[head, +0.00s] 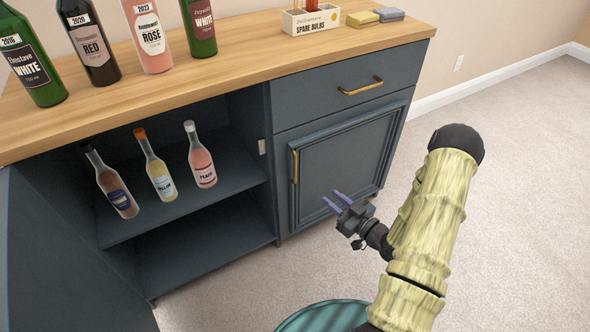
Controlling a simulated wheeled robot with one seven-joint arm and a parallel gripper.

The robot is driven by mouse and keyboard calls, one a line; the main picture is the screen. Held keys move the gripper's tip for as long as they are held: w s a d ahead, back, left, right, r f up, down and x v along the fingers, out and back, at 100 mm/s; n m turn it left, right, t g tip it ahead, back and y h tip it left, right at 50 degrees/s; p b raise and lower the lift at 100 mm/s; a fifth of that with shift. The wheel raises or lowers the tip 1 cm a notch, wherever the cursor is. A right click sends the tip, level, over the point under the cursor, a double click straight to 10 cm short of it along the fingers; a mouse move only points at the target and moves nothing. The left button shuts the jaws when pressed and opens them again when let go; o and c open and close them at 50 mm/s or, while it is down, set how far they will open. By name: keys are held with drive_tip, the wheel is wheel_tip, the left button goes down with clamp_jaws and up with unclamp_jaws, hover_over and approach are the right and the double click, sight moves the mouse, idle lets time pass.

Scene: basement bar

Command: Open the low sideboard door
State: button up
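The dark blue sideboard (240,57) has a wooden top and fills the left and middle of the head view. Its right door (342,163) is shut, with an upright brass handle (294,167) near its left edge. At the far left, a dark blue panel (60,265), which looks like the left door, stands swung outward, and the shelves behind it are exposed. My gripper (331,195) is in front of the lower part of the right door, to the right of and below the handle. Its two purple fingers are apart with nothing between them, and it looks clear of the handle.
A shut drawer (325,94) with a brass handle is above the right door. Several bottles (147,35) stand on the top near a bulb box (311,18) and sponges (375,15). Three smaller bottles (158,170) stand on the inner shelf. Carpet (510,170) at right is clear.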

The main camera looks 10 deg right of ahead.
sight(295, 168)
drive_tip(key=b+x, duration=0.3)
drive_tip(key=x, duration=1.4)
drive_tip(key=shift+w+a, duration=0.1)
drive_tip(key=shift+w, duration=0.05)
clamp_jaws()
